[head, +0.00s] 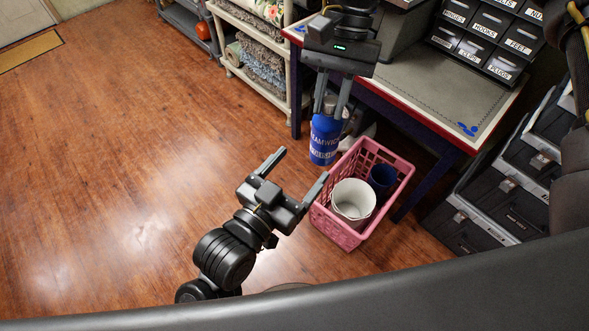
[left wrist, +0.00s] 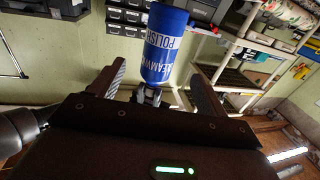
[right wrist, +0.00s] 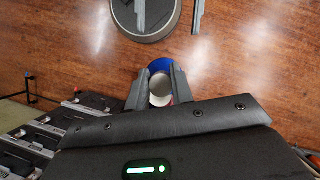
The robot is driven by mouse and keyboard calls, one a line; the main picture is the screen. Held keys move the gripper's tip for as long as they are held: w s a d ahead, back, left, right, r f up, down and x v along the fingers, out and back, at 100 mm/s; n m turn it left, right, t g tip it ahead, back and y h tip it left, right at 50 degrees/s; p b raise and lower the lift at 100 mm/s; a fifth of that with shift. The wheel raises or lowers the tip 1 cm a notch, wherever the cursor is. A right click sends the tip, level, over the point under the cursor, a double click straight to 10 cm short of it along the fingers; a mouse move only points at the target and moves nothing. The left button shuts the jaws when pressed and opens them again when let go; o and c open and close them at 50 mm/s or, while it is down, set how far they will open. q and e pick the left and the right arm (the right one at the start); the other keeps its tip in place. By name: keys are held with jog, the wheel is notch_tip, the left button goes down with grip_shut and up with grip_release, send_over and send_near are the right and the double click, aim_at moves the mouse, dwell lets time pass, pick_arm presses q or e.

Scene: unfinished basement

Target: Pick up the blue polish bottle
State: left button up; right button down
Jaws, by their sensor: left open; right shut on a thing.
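The blue polish bottle (head: 324,140) with white lettering hangs between the fingers of my right gripper (head: 333,112), beside the table's near corner and behind the pink crate. In the right wrist view the fingers (right wrist: 160,70) close on its pale top end (right wrist: 160,92). My left gripper (head: 305,163) is open and empty, lower and nearer, left of the crate. In the left wrist view the bottle (left wrist: 162,45) shows beyond and between the open fingers, apart from them.
The pink crate (head: 339,232) on the wooden floor holds a white bucket (head: 352,200) and a dark blue container (head: 382,178). A red-edged table (head: 425,95) stands behind, with labelled drawers (head: 487,38). Black toolboxes (head: 510,200) are at right. The floor at left is clear.

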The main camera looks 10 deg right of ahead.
aim_at(330, 131)
pick_arm(q)
jog(key=x, duration=1.1)
jog(key=shift+w+d, duration=0.2)
jog(key=shift+w, duration=0.05)
jog(key=c, duration=1.1)
jog(key=shift+c, duration=0.8)
pick_arm(e)
jog(key=c, duration=1.1)
grip_release()
jog(key=shift+c, duration=0.2)
